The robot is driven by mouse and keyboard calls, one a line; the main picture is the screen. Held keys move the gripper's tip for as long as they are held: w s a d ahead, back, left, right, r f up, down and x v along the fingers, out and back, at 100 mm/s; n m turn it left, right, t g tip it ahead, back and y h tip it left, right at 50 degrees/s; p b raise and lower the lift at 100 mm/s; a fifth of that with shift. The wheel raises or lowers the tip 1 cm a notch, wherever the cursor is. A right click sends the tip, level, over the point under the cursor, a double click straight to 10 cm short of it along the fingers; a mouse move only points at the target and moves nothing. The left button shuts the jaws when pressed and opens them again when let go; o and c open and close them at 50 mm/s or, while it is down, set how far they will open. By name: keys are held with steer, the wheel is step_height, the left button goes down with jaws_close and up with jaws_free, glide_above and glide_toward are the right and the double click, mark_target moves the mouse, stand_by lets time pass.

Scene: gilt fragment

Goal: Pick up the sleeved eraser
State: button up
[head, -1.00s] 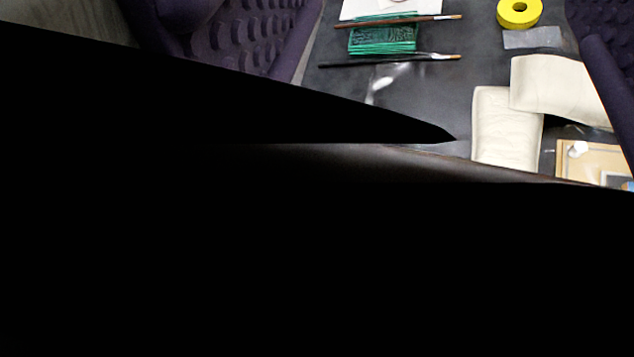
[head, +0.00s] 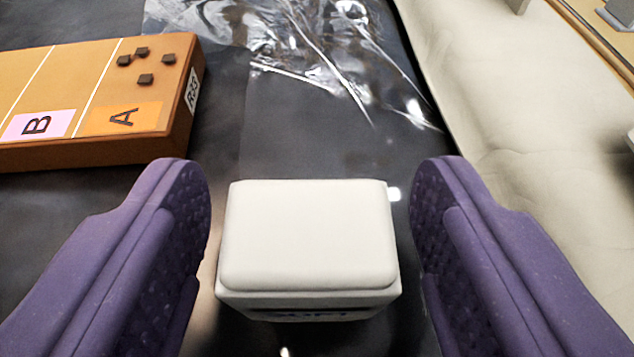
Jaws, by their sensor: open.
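The sleeved eraser (head: 308,240) is a white block with a rounded top and a pale sleeve around its lower part. Dark lettering on the sleeve shows partly at its lower front edge. It rests on a dark, glossy surface at the middle of the head view. My gripper (head: 311,215) is open, with one purple textured finger on each side of the eraser. A gap shows between the eraser and each finger. The eraser's underside is hidden.
An orange-brown block (head: 100,95) with A and B labels and small dark pieces stands at the left. Crumpled clear film (head: 300,45) lies behind the eraser. A cream padded piece (head: 500,130) lies at the right. Bare dark surface (head: 290,140) shows just behind the eraser.

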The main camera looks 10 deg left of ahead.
steer(key=shift+w, duration=0.2)
steer(key=c, duration=1)
steer(key=shift+c, duration=0.2)
